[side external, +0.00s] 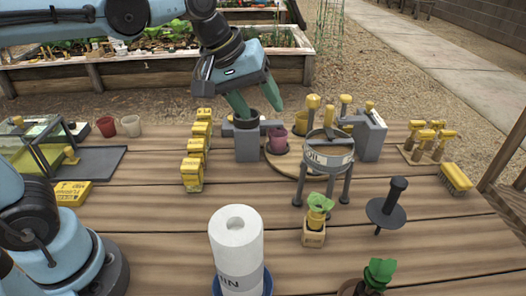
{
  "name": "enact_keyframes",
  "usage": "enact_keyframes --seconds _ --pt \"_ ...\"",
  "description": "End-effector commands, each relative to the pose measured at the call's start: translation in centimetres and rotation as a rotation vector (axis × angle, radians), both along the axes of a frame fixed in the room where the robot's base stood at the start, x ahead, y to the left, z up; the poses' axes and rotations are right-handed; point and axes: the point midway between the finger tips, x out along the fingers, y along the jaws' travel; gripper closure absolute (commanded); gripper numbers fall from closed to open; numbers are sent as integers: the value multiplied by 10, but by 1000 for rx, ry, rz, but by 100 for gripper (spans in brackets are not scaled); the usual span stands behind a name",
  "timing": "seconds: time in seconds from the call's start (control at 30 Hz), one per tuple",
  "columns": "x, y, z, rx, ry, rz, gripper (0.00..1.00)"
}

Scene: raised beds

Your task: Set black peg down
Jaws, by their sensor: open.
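A black peg-like piece (398,188) with a round disc and a thin lower tip stands on the right of the table; I cannot tell if its tip touches the wood. My gripper (260,108) is at the back middle, pointing down, with its two green fingers spread apart and nothing seen between them. It is far to the left of that piece. Just below the left finger, a dark round piece (246,119) sits at the top of a grey block (247,148). I cannot tell if this is another black peg, or whether the finger touches it.
A drum labelled OIL (328,160) on legs stands right of my gripper, near a maroon cup (278,140). Yellow boxes (193,172) line up at left. A white paper roll (237,250) and a potted plant (317,212) stand in front. Bare planks lie around the front left.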

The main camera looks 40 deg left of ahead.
Motion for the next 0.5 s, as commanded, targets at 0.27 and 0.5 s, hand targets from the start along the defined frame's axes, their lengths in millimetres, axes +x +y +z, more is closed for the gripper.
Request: enact_keyframes --seconds 0.27,0.5 --pt "-63 61 -54 300 -168 -290 41" --pt "-87 80 -82 447 -218 -423 41"
